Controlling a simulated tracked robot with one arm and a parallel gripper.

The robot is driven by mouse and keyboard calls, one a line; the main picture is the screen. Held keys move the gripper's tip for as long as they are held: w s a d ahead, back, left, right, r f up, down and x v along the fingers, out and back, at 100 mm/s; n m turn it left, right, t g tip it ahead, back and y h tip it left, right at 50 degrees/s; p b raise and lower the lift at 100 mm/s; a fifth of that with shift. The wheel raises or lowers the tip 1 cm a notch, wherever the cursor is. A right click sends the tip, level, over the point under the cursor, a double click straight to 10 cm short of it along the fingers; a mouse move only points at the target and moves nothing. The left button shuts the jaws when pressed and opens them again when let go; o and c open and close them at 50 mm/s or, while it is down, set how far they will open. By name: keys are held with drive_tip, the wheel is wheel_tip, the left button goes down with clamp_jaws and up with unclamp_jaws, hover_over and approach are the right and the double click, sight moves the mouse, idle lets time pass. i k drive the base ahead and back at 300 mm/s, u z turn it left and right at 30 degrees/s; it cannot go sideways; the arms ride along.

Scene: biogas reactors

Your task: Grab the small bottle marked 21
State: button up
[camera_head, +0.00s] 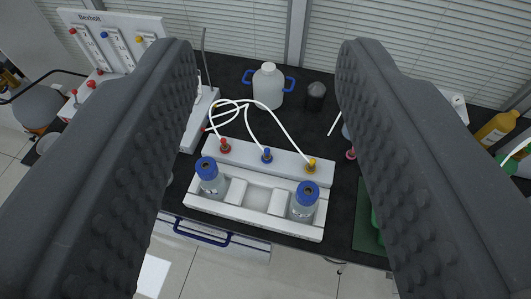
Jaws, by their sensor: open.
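Two small clear bottles with blue caps stand upright in a white rack (256,222) on the dark bench. One bottle (211,184) is at the rack's left end and the other bottle (304,205) is at its right end. I cannot read a number on either, so I cannot tell which is marked 21. My gripper (270,62) is open and empty. Its two dark, studded fingers frame the rack from left and right, and both bottles show between them, apart from the fingers.
White tubes run to red, blue and yellow fittings on a bar (267,160) behind the bottles. A white jug (268,86) with blue handles and a dark jar (315,97) stand farther back. A Bevholt panel (107,40) is at left. An amber bottle (496,128) is at right.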

sight(217, 188)
drive_tip(key=u, duration=0.4)
drive_tip(key=k, duration=0.9)
drive_tip(key=u, duration=0.7)
drive_tip(key=i, duration=1)
drive_tip(key=u, duration=0.05)
